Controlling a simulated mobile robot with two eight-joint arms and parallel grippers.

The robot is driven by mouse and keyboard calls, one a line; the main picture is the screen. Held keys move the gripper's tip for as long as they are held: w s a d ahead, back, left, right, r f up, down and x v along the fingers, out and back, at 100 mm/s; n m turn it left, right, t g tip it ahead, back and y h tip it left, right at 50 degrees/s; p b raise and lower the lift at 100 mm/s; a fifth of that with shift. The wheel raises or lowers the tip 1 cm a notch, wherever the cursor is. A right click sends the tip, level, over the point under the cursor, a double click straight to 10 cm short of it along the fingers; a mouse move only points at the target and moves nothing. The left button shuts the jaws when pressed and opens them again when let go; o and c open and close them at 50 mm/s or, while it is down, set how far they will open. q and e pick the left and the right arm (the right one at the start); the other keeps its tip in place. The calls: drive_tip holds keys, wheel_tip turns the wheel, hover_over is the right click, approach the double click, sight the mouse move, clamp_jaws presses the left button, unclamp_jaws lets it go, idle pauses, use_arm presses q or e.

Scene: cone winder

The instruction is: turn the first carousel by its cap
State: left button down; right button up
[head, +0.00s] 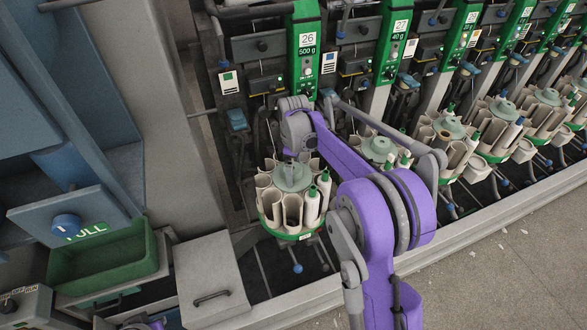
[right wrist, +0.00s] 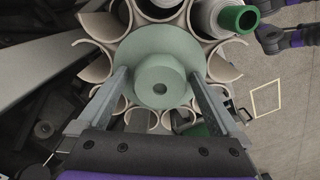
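The first carousel (head: 291,208) stands in front of the machine section marked 26. It is a ring of cream cups on a green base, and some cups hold white tubes with green tips. Its pale green cap (head: 292,178) has a raised round knob with a dark centre hole, clear in the right wrist view (right wrist: 160,82). My right gripper (right wrist: 159,78) is over the cap, its two fingers apart on either side of the knob. Gaps show between fingers and knob; whether the tips touch the disc I cannot tell. My left gripper is not in view.
More carousels, such as the second (head: 378,150), run in a row to the right. A grey box with a handle (head: 208,280) stands left of the carousel. Floor is open at lower right.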

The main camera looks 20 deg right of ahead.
wheel_tip(320, 180, up, 11)
drive_tip(key=shift+p, duration=0.3)
idle(0.6)
drive_tip(key=s+a+m+t, duration=0.3)
drive_tip(key=s+a+m, duration=0.2)
drive_tip(key=s, duration=0.8)
drive_tip(key=s+a+f+m+t, duration=0.1)
drive_tip(key=s+f+m, duration=0.1)
drive_tip(key=s+f, duration=0.2)
drive_tip(key=s+a+f+m+t, duration=0.1)
drive_tip(key=s+a+f+m, duration=0.1)
drive_tip(key=s, duration=0.9)
drive_tip(key=shift+s+a+f+m, duration=0.15)
drive_tip(key=shift+f+m, duration=0.45)
drive_tip(key=shift+f, duration=0.25)
